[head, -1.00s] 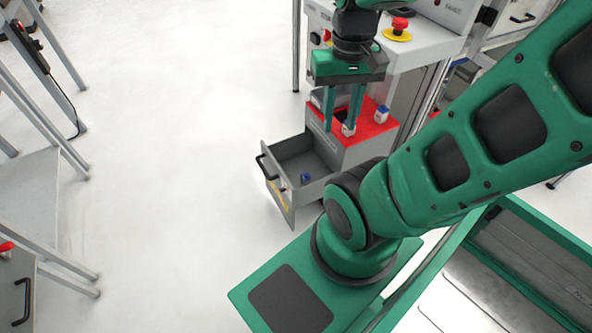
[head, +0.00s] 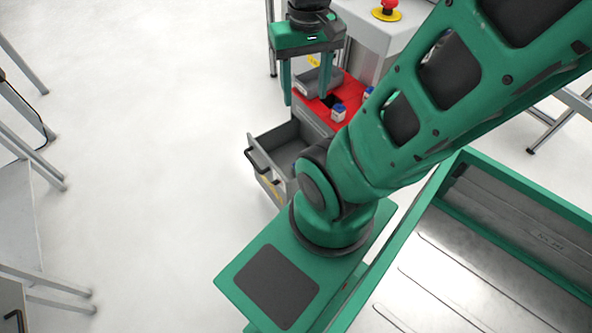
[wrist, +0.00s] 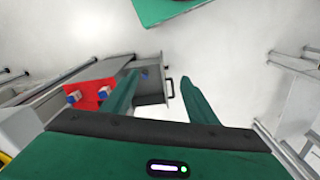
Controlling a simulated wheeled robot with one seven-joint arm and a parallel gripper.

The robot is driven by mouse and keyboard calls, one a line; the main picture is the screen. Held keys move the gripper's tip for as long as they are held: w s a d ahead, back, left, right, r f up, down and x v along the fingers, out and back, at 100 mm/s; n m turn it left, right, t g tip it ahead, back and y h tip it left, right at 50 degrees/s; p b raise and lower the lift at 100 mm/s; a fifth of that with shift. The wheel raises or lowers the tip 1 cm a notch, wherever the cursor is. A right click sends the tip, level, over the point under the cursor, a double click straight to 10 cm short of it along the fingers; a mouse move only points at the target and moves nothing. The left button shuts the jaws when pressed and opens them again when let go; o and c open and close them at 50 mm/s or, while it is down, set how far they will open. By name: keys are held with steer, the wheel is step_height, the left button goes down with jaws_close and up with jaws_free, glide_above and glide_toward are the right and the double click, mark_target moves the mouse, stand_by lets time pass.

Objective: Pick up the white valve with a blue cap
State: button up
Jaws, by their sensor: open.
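Two small white valves with blue caps stand on the red top (head: 350,88) of a grey cabinet. One valve (head: 338,112) is near the front edge, and the other (head: 368,93) is farther right, partly behind my arm. The wrist view shows both valves (wrist: 73,97) (wrist: 105,92) left of my fingers. A blue-capped piece (wrist: 145,74) lies in the open drawer (wrist: 151,92); the head view does not show it. My gripper (head: 307,97) is open and empty, left of the front valve in the head view. Its fingers also show in the wrist view (wrist: 159,78).
The grey drawer (head: 270,140) sticks out from the cabinet below my gripper.

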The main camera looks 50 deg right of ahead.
steer(key=w+d+f+n+t+h, duration=0.1)
steer(key=w+d+f, duration=0.75)
steer(key=f, duration=0.25)
steer(key=w+d+f+n, duration=0.1)
steer(key=w+d+f, duration=0.7)
steer(key=f, duration=1.6)
steer(key=d+f+t, duration=0.1)
steer(key=f, duration=1.2)
steer(key=d+f+t, duration=0.1)
steer(key=f, duration=1.1)
steer(key=shift+s+d+f, duration=0.1)
steer(key=shift+d+f, duration=0.15)
steer(key=shift+x, duration=3.05)
steer(key=shift+r, duration=0.1)
steer(key=c, duration=1.2)
